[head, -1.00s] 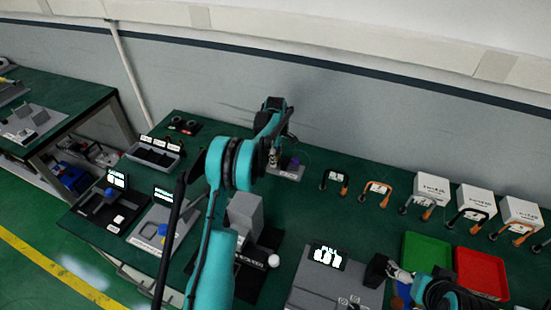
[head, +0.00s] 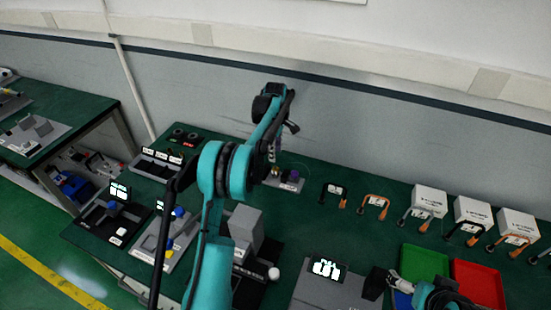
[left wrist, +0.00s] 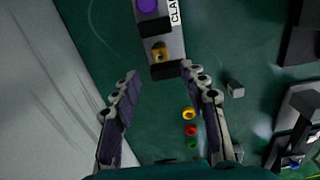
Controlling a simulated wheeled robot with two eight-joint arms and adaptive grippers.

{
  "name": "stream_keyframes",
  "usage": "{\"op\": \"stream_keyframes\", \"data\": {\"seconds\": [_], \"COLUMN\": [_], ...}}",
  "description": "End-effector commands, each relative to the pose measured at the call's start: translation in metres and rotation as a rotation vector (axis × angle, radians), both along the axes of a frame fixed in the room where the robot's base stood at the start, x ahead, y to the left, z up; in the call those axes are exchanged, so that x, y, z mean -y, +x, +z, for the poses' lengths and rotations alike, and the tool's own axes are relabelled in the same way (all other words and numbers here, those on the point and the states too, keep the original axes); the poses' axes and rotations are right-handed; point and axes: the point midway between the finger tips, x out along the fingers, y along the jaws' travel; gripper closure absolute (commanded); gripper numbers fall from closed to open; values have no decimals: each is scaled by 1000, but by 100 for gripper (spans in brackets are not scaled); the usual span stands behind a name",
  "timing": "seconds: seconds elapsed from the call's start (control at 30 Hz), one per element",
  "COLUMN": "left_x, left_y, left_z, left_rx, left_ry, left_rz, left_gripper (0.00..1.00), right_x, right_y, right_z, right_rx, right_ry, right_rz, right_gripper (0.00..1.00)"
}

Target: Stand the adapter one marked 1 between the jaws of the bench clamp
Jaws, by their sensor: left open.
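The bench clamp (head: 283,184), a grey base with a purple knob, is at the back of the table; its labelled base (left wrist: 176,35) is at the top of the left wrist view. A small brass-coloured piece, apparently the adapter (left wrist: 160,53), sits between the clamp's two dark jaws. I cannot read a 1 on it or tell exactly how upright it is. My left gripper (left wrist: 160,105) is open and empty, apart from the brass piece; in the head view it (head: 272,152) hangs over the clamp. My right gripper (head: 376,284) is at the lower right; its fingers are unclear.
Green (head: 424,263) and red (head: 478,280) trays are at the right. White boxes and hooked handles line the back right. The wall stands close behind.

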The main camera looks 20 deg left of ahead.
Motion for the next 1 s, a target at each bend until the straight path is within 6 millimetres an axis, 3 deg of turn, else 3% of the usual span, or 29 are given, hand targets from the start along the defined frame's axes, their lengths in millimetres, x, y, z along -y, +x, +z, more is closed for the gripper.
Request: {"op": "stream_keyframes", "data": {"seconds": [0.17, 0.37, 0.5, 0.7, 0.87, 1.0], "left_x": [5, 36, 66, 104, 129, 145], "left_y": [-4, -40, -86, -165, -233, -288], "left_z": [20, 76, 116, 147, 147, 129], "left_rx": [11, 93, 174, 281, 359, 415], "left_ry": [3, 31, 75, 164, 257, 351], "left_rz": [-30, -258, -493, -822, -1080, -1292], "left_gripper": [56, 56, 56, 56, 56, 56], "right_x": [0, 0, 0, 0, 0, 0], "right_y": [0, 0, 0, 0, 0, 0], "right_z": [2, 2, 2, 2, 2, 2], "right_rx": [0, 0, 0, 0, 0, 0], "right_ry": [0, 0, 0, 0, 0, 0], "right_rz": [0, 0, 0, 0, 0, 0], "right_gripper": [0, 0, 0, 0, 0, 0]}}
